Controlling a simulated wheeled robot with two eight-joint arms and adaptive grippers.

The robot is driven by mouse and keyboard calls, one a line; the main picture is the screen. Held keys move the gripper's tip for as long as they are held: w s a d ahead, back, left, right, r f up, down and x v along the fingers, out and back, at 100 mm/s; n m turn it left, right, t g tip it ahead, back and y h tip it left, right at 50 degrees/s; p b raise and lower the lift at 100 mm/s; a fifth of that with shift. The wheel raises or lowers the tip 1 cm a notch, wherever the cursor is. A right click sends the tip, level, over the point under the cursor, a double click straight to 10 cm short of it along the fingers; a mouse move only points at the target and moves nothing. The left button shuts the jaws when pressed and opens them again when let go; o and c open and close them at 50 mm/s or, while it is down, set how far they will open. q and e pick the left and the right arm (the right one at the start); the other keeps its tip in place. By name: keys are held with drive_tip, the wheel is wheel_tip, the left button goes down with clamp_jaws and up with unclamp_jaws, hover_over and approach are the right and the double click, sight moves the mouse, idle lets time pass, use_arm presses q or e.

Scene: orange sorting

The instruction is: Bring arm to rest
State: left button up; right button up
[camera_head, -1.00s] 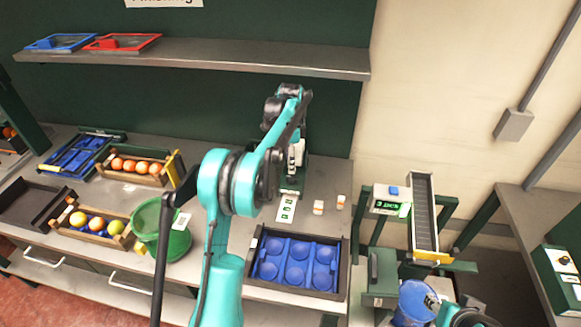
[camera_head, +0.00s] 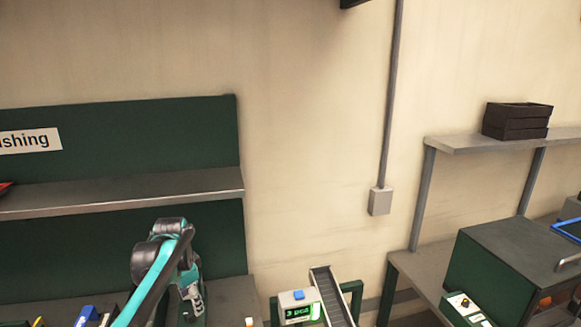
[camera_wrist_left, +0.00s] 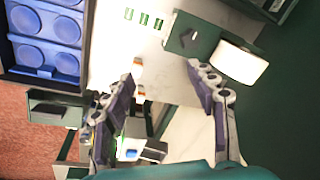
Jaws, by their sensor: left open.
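My left arm comes up from the bottom left of the head view, and its gripper (camera_head: 192,300) hangs low over the bench below the shelf. In the left wrist view my left gripper (camera_wrist_left: 160,105) has its two fingers spread wide apart. Nothing is held between them. Small white-and-orange items (camera_wrist_left: 137,70) lie on the bench beyond the fingers. My right gripper is in neither view now.
A blue tray with round cups (camera_wrist_left: 45,58) shows at upper left in the wrist view. A green device with a white roll (camera_wrist_left: 240,62) is close to the right finger. A display unit (camera_head: 297,308) and sloped conveyor (camera_head: 332,297) stand right of the arm.

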use_arm(q)
drive_tip(key=s+d+n+t+b, duration=0.1)
drive_tip(key=s+d+n, duration=0.15)
drive_tip(key=s, duration=0.45)
drive_tip(key=s+d+n+t+b, duration=0.2)
drive_tip(key=s+d, duration=0.2)
drive_tip(key=s, duration=0.3)
drive_tip(key=s+d+f+n+t+b, duration=0.1)
drive_tip(key=s+d+f+n+t, duration=0.1)
drive_tip(key=s+f, duration=0.6)
drive_tip(key=s+d+n, duration=0.1)
drive_tip(key=s+n, duration=0.1)
drive_tip(key=s, duration=0.1)
drive_tip(key=shift+s+d+b, duration=0.25)
drive_tip(key=shift+b, duration=0.15)
